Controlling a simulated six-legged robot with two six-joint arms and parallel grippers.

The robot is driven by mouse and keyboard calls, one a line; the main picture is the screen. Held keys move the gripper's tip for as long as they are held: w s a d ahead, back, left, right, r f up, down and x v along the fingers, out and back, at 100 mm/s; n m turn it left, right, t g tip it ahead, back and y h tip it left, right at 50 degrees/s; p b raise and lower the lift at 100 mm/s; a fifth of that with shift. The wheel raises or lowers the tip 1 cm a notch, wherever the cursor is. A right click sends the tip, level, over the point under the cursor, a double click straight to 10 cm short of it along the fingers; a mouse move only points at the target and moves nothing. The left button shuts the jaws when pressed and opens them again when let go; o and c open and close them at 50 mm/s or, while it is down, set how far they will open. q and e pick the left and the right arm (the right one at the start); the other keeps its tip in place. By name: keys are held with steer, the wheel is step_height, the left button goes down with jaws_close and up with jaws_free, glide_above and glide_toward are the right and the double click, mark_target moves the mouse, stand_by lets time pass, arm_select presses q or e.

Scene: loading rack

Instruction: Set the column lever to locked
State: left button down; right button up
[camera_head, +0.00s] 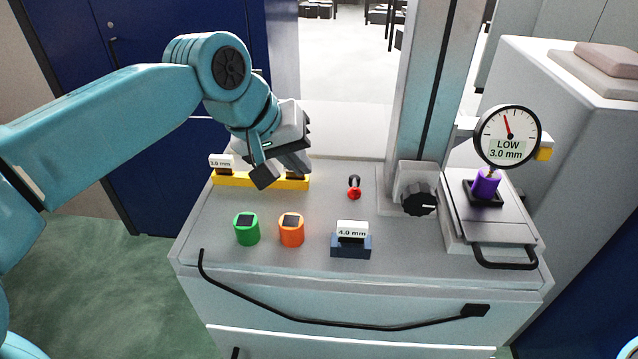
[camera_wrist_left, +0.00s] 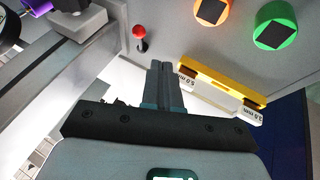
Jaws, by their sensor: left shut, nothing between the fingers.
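A small lever with a red ball (camera_head: 354,193) and a dark upper part stands on the bench top, left of the grey column (camera_head: 430,90). In the left wrist view the red ball (camera_wrist_left: 139,31) shows on a short stem, and the lever's marking cannot be read. A black ribbed knob (camera_head: 419,199) sits at the column's foot. My left gripper (camera_head: 277,170) is shut and empty, above the back left of the bench, left of the red-ball lever and apart from it. Its closed fingers (camera_wrist_left: 163,75) show in the wrist view. My right gripper is not in view.
A yellow bar (camera_head: 260,181) with labelled plates lies under my gripper. Green (camera_head: 247,229) and orange (camera_head: 291,230) pieces and a 4.0 mm block (camera_head: 351,245) stand in front. A dial reading LOW 3.0 mm (camera_head: 507,136) stands over a purple piece (camera_head: 486,183) at right.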

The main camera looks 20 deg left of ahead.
mark_target(354, 188)
arm_select(q)
steer(key=x, duration=0.5)
steer(key=a+x, duration=0.1)
steer(key=x, duration=0.2)
steer(key=shift+a+f+b, duration=0.1)
steer(key=shift+f+b, duration=0.2)
steer(key=shift+f, duration=0.1)
steer(key=d, duration=0.1)
steer(key=w+d, duration=0.1)
steer(key=d+f, duration=0.1)
steer(key=shift+w+p, duration=0.35)
steer(key=shift+p, duration=0.05)
steer(key=shift+w+d+f, duration=0.1)
steer(key=shift+w+d, duration=0.15)
steer(key=shift+d, duration=0.1)
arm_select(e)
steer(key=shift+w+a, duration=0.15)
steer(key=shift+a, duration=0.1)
arm_select(q)
steer(key=shift+s, duration=0.1)
